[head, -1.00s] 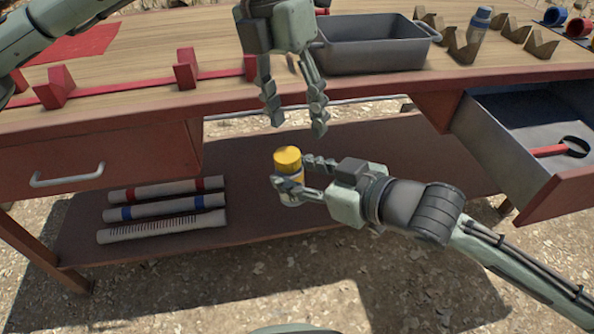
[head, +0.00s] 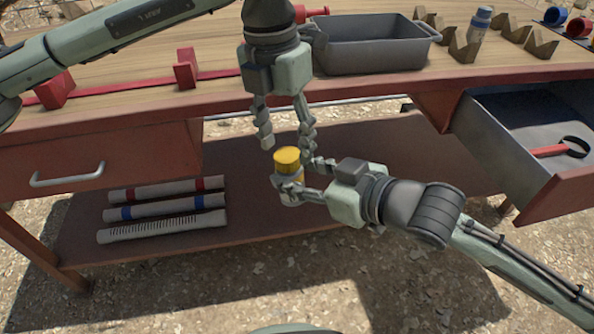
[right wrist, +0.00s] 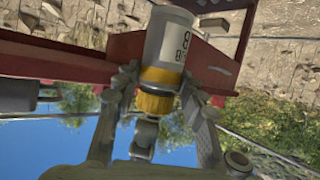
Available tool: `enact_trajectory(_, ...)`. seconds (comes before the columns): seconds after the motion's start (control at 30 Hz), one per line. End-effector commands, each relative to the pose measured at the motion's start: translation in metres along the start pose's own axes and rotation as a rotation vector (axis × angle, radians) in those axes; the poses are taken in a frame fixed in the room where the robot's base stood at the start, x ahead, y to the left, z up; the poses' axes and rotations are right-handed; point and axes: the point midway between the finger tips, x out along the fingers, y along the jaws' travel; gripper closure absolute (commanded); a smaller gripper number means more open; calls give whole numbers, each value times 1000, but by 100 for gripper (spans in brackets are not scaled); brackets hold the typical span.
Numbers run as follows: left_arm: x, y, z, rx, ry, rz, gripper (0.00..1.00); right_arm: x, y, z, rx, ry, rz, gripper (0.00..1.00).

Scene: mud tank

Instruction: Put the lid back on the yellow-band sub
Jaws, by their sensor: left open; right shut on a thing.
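The yellow-band sub stands roughly upright in my right gripper (head: 297,190), which is shut on its pale lower body. Its yellow top (head: 286,160) shows above the fingers. In the right wrist view the sub's white body (right wrist: 168,42) bears dark lettering. I cannot tell how firmly the lid is seated. My left gripper (head: 288,150) points down, open, its fingers just above and beside the yellow top, one near its right side.
A drawer (head: 520,125) is open at right. Banded tubes (head: 165,205) lie on the lower shelf.

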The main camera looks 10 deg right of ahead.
Motion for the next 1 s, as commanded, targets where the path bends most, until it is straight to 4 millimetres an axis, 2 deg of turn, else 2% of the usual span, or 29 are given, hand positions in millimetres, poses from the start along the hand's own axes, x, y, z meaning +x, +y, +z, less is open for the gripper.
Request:
enact_trajectory(0.2, 19, 0, 0, 0, 0, -1, 47, 0, 0, -2, -1, 4, 0, 100)
enact_trajectory(0.53, 21, 0, 0, 0, 0, 0, 48, 0, 0, -2, -1, 4, 0, 100)
enact_trajectory(0.93, 21, 0, 0, 0, 0, 0, 97, 0, 0, -2, -1, 4, 0, 100)
enact_trajectory(1.0, 21, 0, 0, 6, 0, 0, 99, 0, 0, -2, -1, 4, 0, 100)
